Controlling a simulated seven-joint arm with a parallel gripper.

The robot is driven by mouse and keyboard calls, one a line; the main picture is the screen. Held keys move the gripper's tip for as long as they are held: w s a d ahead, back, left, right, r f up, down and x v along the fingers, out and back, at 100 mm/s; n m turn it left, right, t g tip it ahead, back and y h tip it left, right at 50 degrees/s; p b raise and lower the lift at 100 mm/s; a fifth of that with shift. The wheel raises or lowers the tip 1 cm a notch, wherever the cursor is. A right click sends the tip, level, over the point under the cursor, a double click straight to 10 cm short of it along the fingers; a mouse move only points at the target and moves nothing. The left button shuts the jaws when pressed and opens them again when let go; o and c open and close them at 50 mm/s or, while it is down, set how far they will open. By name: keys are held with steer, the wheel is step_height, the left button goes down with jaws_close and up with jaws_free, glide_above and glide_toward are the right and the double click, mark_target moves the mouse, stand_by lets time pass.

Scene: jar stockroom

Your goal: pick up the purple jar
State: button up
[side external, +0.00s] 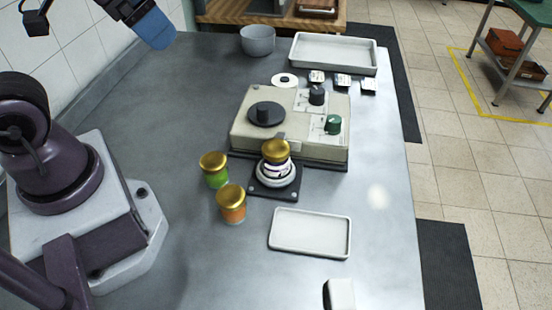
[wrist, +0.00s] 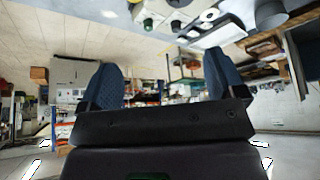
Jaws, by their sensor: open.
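The jar on the scale-like device's small black platform has a gold lid and a pale label with dark purple showing (side external: 275,169). It stands upright in a white ring-shaped holder (side external: 291,180). Most of its body is hidden by the lid and holder. My gripper (wrist: 160,72) shows in the wrist view with its two blue fingers wide apart and nothing between them. In the side view, part of it shows at the top left, a blue finger (side external: 153,29), high above the table and well away from the jar. I cannot make out the jar in the wrist view.
A green jar (side external: 215,179) and an orange jar (side external: 232,212), both gold-lidded, stand left of the platform. The beige device (side external: 240,132) with knobs is right behind. An empty white tray (side external: 311,250) lies in front; a grey bowl (side external: 257,41) and a larger tray (side external: 334,67) are behind.

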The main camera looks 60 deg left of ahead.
steer(key=m+g, duration=0.6)
steer(key=m, duration=0.9)
glide_above(273, 148)
steer(key=s, duration=0.2)
steer(key=f, duration=1.7)
steer(key=shift+w+a+f, duration=0.1)
steer(key=shift+a+f, duration=0.1)
steer(key=shift+a, duration=0.05)
steer(key=w+m, duration=0.1)
steer(key=m, duration=0.1)
steer(key=w+m, duration=0.1)
steer(key=m, duration=0.1)
steer(key=shift+d, duration=0.3)
steer(key=shift+m, duration=0.8)
step_height(273, 148, down, 7)
steer(key=shift+r, duration=0.1)
steer(key=shift+w+a+f, duration=0.1)
steer(key=shift+w+f, duration=0.05)
steer(key=shift+f, duration=1.35)
steer(key=shift+w+f, duration=0.1)
steer(key=shift+f, duration=1.4)
steer(key=shift+c, duration=0.2)
